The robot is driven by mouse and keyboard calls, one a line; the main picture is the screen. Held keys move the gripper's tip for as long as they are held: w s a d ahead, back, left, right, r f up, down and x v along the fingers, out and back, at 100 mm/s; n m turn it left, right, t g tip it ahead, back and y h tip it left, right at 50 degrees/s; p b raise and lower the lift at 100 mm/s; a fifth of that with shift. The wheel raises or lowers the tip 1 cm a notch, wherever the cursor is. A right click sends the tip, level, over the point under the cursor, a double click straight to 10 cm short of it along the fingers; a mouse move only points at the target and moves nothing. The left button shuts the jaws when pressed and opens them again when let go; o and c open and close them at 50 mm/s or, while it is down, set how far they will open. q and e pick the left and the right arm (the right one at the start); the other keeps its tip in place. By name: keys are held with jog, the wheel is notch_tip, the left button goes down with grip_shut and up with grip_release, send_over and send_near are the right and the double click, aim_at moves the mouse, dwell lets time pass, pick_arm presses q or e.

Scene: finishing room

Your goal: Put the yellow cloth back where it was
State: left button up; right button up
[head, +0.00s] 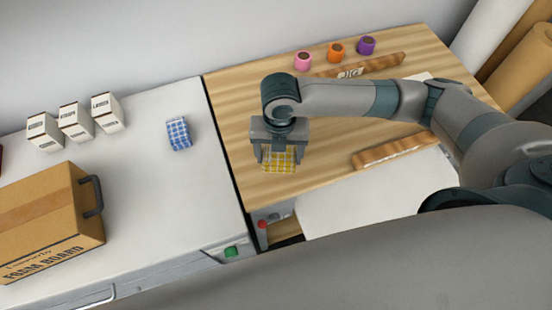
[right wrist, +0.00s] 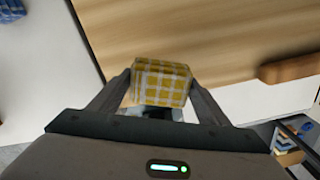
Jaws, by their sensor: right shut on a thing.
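The yellow cloth (head: 279,161) is a folded, yellow-and-white checked block at the left part of the wooden table (head: 226,101). My right gripper (head: 279,160) points down and is shut on it. In the right wrist view the yellow cloth (right wrist: 160,83) sits between the two fingertips of the gripper (right wrist: 160,86). I cannot tell whether the cloth touches the wood or hangs a little above it. My left gripper is not in view.
A blue checked cloth (head: 179,134) lies on the white counter (head: 150,185) at left. White cartons (head: 76,122) and a cardboard box (head: 52,222) stand there too. Pink (head: 303,61), orange (head: 336,53) and purple (head: 366,45) spools line the table's back, by a wrapped roll (head: 385,63).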

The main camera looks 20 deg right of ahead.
aim_at(276, 162)
jog(key=shift+w+a+f, duration=0.15)
jog(key=shift+a+f, duration=0.1)
jog(key=shift+a, duration=0.15)
jog(key=shift+f, duration=0.15)
notch_tip(276, 162, down, 3)
jog(key=shift+r+p, duration=0.2)
jog(key=shift+p, duration=0.5)
jog(key=shift+f, duration=0.6)
jog(key=shift+f, duration=0.1)
jog(key=o, duration=1)
